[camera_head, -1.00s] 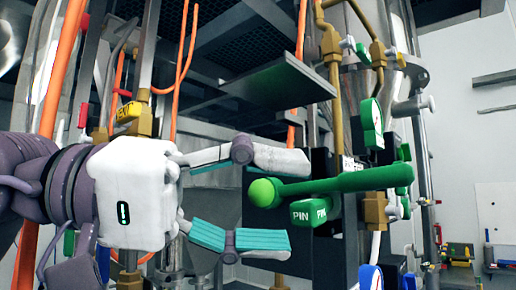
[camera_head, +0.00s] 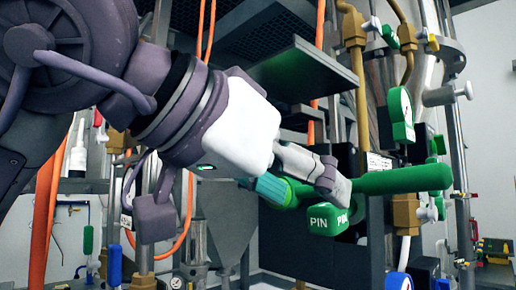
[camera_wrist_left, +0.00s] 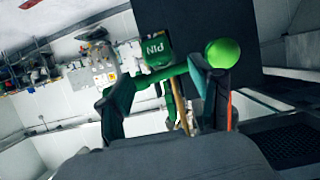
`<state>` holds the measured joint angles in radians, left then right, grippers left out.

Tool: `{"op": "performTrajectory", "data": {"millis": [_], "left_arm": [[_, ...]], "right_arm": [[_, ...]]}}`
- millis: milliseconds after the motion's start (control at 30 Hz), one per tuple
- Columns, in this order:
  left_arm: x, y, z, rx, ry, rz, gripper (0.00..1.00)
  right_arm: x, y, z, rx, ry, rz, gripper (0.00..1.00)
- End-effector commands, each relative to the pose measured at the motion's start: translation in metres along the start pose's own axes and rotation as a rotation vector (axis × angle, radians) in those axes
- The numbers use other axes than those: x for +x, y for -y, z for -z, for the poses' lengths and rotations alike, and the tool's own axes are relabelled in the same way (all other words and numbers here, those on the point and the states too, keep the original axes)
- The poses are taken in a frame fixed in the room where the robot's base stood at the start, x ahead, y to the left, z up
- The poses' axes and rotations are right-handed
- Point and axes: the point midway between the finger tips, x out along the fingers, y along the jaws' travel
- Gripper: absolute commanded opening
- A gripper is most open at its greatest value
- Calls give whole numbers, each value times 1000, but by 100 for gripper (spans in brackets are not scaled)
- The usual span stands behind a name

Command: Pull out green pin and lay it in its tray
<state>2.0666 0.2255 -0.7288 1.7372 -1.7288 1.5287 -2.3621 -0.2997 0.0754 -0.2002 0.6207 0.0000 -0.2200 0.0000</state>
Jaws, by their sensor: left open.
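A green block marked PIN (camera_head: 328,218) sits on the front of the dark sifter fitting, below a thick green bar (camera_head: 405,180). My left gripper (camera_head: 305,190) is open at the bar's left end, in front of and above the block. In the left wrist view the open fingers (camera_wrist_left: 163,92) reach up towards the bar, with the green ball end (camera_wrist_left: 222,53) just beyond the right finger and the PIN block (camera_wrist_left: 155,48) between and beyond the fingers. I cannot tell whether the fingers touch anything. I cannot identify the pin's tray.
A dark flat plate (camera_head: 303,70) juts out above the gripper. An orange cable (camera_head: 46,205) hangs at the left. A bench with small items (camera_head: 494,250) shows far right.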

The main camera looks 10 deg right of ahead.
Motion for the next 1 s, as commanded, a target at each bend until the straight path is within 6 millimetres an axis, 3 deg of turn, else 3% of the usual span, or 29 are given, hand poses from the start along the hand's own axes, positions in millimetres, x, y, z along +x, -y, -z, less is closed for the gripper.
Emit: {"op": "performTrajectory", "data": {"millis": [100, 300, 733, 1000], "left_arm": [[23, 0, 1, -2, 4, -3, 65], [48, 0, 1, -2, 2, -2, 65], [58, 0, 0, -1, 0, -1, 65], [58, 0, 0, -2, 0, -1, 21]], "right_arm": [[-8, 0, 0, -1, 1, 0, 40], [-14, -2, 0, -1, 2, -2, 40], [-15, -5, -1, -3, 3, -6, 40], [-15, -5, -1, -3, 3, -6, 40]]}}
